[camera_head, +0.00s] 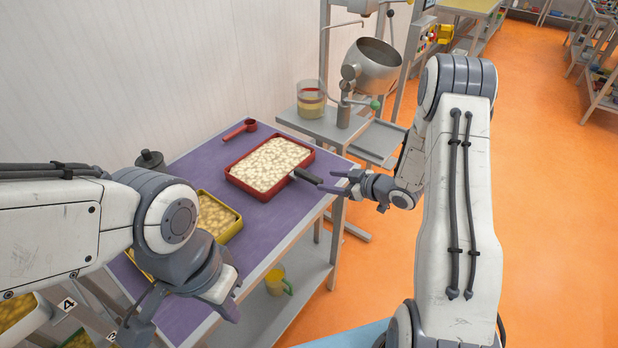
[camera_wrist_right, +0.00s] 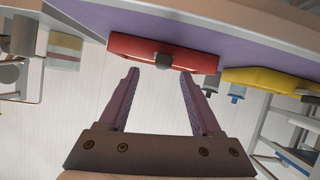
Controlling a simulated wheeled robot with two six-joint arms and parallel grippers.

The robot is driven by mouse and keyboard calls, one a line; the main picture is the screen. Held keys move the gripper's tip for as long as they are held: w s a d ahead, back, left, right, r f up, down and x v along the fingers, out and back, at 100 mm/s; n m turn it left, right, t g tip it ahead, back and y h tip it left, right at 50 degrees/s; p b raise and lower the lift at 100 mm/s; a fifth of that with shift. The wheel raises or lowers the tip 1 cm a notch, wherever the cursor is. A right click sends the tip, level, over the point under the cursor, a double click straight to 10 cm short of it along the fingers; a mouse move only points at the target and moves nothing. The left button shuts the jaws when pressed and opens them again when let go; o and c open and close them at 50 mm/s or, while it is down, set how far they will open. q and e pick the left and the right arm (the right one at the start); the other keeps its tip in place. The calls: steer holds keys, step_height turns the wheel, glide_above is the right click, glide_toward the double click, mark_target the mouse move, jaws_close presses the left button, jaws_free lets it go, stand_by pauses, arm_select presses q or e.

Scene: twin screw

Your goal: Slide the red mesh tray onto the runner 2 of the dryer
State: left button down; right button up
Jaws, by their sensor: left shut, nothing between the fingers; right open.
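The red mesh tray (camera_head: 243,188), full of pale pieces, lies flat on the purple tabletop. A dark handle (camera_head: 308,176) sticks out from its right side. My right gripper (camera_head: 337,184) is open beside that handle. In the right wrist view the tray (camera_wrist_right: 128,46) and handle (camera_wrist_right: 163,61) lie ahead of the open fingers (camera_wrist_right: 159,80), the handle lined up between them and not gripped. My left gripper (camera_head: 188,312) is shut and empty, low at the table's near edge. A rack with number labels 4 (camera_head: 67,304) and 2 (camera_head: 112,336) shows partly at lower left, mostly hidden.
A yellow tray (camera_head: 229,233) lies near my left arm, partly covered by it. A red scoop (camera_head: 240,129) and a dark weight-like object (camera_head: 150,159) are on the table. A glass jar (camera_head: 311,98) and metal drum (camera_head: 372,65) stand behind. A yellow jug (camera_head: 277,280) sits on the lower shelf.

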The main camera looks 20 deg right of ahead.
mark_target(310, 175)
steer(key=s+d+f+t+y, duration=0.2)
steer(key=s+d+y, duration=0.1)
steer(key=s+d, duration=0.15)
steer(key=shift+m, duration=0.4)
steer(key=b+x, duration=0.1)
steer(key=x, duration=0.3)
steer(key=b+x, duration=0.1)
steer(key=x, duration=0.3)
steer(key=b+x, duration=0.1)
steer(key=x, duration=0.4)
steer(key=shift+s+a+r, duration=0.2)
steer(key=shift+s+a, duration=0.05)
steer(key=shift+a, duration=0.15)
steer(key=shift+w+a+r, duration=0.1)
steer(key=shift+w+a, duration=0.25)
steer(key=shift+w, duration=0.15)
steer(key=c, duration=0.4)
steer(key=shift+c, duration=0.2)
steer(key=c, duration=0.4)
